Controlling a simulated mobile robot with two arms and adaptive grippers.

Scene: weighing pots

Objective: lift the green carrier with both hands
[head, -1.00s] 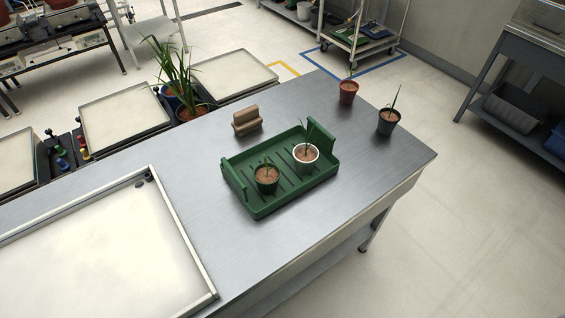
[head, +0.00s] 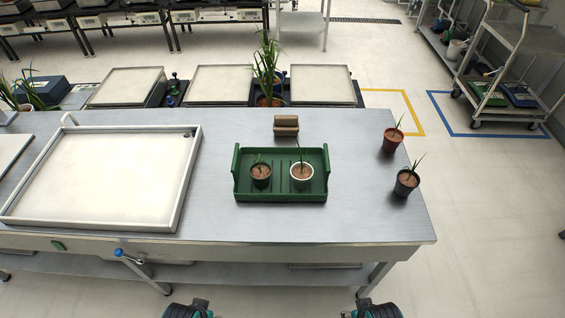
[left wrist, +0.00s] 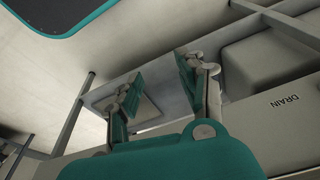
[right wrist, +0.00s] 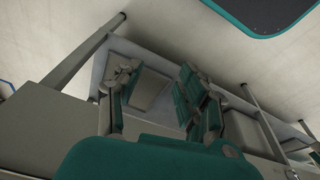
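The green carrier (head: 281,197) stands on the grey metal table, with a raised handle at its left end and another at its right end. In it stand a dark pot (head: 260,180) with a small plant and a white-rimmed pot (head: 301,184) with a small plant. Both my grippers are in front of the table, well apart from the carrier; only parts of my arms show at the bottom of the head view. In the left wrist view my left gripper (left wrist: 158,88) is open and empty. In the right wrist view my right gripper (right wrist: 162,92) is open and empty.
A brown block (head: 286,125) lies behind the carrier. A reddish pot (head: 392,139) and a dark pot (head: 406,184) stand near the table's right end. A large white framed tray (head: 100,175) fills the left side. The tabletop around the carrier's front is clear.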

